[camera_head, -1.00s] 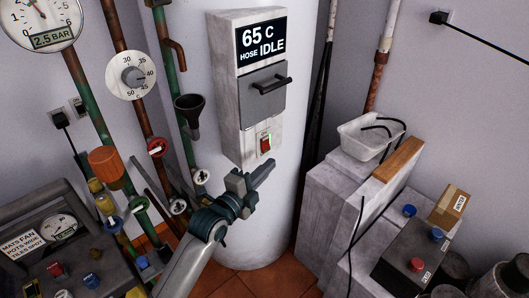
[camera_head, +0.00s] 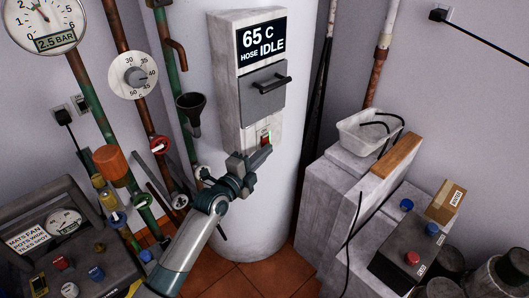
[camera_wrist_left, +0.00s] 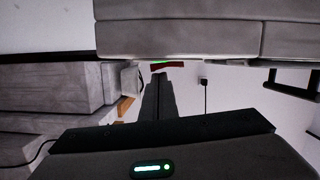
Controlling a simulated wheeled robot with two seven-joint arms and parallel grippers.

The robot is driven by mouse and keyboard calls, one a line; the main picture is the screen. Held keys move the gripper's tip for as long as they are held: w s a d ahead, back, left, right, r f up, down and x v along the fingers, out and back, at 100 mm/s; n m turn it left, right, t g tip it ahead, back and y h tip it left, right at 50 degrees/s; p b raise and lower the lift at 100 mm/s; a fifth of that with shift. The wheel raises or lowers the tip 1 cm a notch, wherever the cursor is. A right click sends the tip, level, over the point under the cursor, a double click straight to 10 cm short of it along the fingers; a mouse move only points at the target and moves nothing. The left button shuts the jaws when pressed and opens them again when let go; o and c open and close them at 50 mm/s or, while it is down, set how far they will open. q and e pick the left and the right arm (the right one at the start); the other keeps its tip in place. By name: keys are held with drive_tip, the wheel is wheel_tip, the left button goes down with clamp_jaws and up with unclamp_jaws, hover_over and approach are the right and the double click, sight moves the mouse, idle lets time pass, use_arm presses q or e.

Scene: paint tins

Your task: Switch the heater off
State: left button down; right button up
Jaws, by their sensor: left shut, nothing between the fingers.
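The heater is a white cylinder (camera_head: 245,235) with a pale control box (camera_head: 228,75) on its front. The box's display (camera_head: 262,40) reads 65 C, HOSE IDLE. A red rocker switch (camera_head: 265,139) with a green light beside it sits low on the box, its lower part hidden by my left gripper (camera_head: 266,151). The switch shows edge-on as a red strip in the left wrist view (camera_wrist_left: 170,66), just past the tips of my left gripper's dark fingers (camera_wrist_left: 161,76). The fingers are shut and empty. I cannot tell whether they touch the switch. My right gripper is not in view.
A grey flap with a black handle (camera_head: 272,82) juts out above the switch. A black funnel (camera_head: 190,108) and pipes with valves stand to the left. A pale block with a white tub (camera_head: 350,135) stands to the right. Free air lies in front of the cylinder.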

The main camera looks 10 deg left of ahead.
use_arm(q)
drive_tip(key=shift+w+a+m+b, duration=0.15)
drive_tip(key=shift+m+b, duration=0.15)
drive_tip(key=shift+b, duration=0.1)
drive_tip(key=shift+f, duration=0.1)
drive_tip(key=b+v, duration=0.5)
drive_tip(key=v, duration=1.2)
drive_tip(key=shift+s, duration=0.25)
drive_tip(key=shift+f, duration=0.1)
